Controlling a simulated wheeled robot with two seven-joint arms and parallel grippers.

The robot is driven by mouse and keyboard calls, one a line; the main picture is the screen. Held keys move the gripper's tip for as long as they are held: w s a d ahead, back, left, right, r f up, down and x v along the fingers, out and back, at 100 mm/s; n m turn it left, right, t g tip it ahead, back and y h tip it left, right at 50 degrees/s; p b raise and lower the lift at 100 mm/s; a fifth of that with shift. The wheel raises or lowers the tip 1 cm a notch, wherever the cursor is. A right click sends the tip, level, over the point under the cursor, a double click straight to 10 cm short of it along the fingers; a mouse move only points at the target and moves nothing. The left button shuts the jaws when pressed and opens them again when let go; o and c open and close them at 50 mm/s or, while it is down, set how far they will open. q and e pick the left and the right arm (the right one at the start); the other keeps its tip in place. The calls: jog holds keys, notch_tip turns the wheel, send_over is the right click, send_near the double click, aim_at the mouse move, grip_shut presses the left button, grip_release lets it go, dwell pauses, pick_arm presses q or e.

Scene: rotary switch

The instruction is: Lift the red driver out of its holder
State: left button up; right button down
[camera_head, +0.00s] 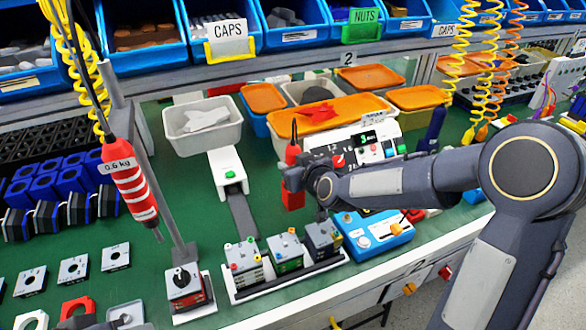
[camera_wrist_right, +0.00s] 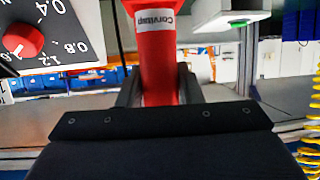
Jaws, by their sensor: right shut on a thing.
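The red driver (camera_head: 292,156) is upright in the middle of the head view, with a dark cable rising from its top. My right gripper (camera_head: 294,178) is closed around its body, and red shows above and below the jaws. In the right wrist view the red driver (camera_wrist_right: 158,62) stands between the two fingers of my right gripper (camera_wrist_right: 160,92), with a white label near its top. I cannot make out the holder, or whether the driver touches it. My left gripper does not show clearly in either view.
A control box with a red knob (camera_wrist_right: 22,40) stands close beside the driver. A white block with a green button (camera_head: 229,172) is left of it. Small switch boxes (camera_head: 285,251) stand in front. A red-and-white driver (camera_head: 130,188) hangs at the left. Blue bins (camera_head: 220,35) line the back.

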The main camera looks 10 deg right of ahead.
aim_at(293, 140)
jog(key=shift+r, duration=0.15)
notch_tip(293, 140, up, 10)
jog(key=p, duration=0.3)
jog(key=c, duration=1.6)
grip_release()
grip_shut()
